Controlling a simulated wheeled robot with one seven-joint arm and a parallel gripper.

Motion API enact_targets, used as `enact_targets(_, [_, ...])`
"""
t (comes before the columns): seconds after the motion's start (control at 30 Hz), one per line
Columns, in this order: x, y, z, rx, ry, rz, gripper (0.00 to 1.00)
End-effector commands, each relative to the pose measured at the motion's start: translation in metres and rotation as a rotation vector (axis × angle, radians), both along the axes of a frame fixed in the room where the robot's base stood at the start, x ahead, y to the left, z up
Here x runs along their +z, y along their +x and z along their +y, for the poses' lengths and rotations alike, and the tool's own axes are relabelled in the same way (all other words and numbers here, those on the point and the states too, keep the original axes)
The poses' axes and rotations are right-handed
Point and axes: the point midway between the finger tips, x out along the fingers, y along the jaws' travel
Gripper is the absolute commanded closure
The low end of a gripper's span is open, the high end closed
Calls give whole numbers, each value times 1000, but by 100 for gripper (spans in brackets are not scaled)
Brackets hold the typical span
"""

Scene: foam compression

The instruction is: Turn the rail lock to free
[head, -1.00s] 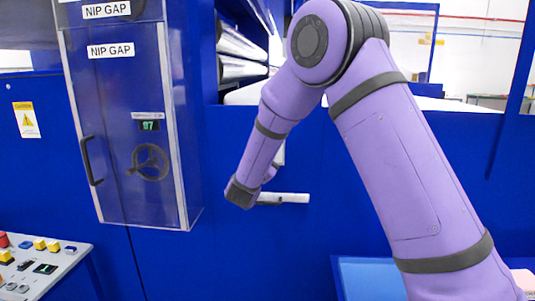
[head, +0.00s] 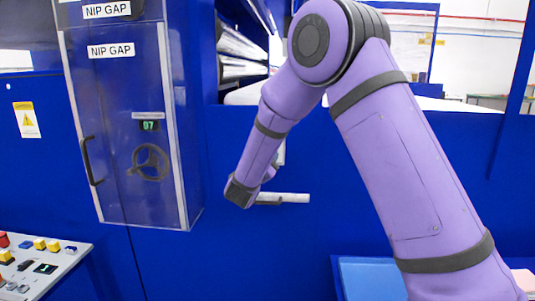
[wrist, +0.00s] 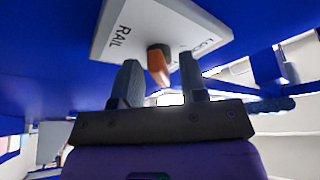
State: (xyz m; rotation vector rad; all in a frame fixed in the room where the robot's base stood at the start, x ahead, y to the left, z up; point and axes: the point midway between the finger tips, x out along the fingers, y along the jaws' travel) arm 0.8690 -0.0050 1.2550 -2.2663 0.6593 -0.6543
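The rail lock is an orange knob (wrist: 158,68) on a dark round base, set on a pale grey plate (wrist: 115,35) with "RAIL" and part of another word on it, in the wrist view. My gripper (wrist: 159,62) is open, its two dark fingers pointing at the plate. The knob shows between the fingertips with a gap on either side; I cannot tell how deep it sits between them. In the head view my arm ends at the blue machine front, beside a short pale bar (head: 290,197); the gripper fingers and the knob cannot be made out there.
A control panel (head: 40,262) with coloured buttons is at lower left. A light blue surface (head: 368,278) is low at right.

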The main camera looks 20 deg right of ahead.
Motion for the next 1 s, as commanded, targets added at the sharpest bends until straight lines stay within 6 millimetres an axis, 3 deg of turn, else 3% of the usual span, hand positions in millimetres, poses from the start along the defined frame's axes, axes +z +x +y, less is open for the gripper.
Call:
enact_targets(0.27, [-5,-13,12,3,-1,0,61])
enact_targets(0.7, [-25,-69,58,1,1,1,61])
enact_targets(1.0, [-29,-81,66,0,0,0,61])
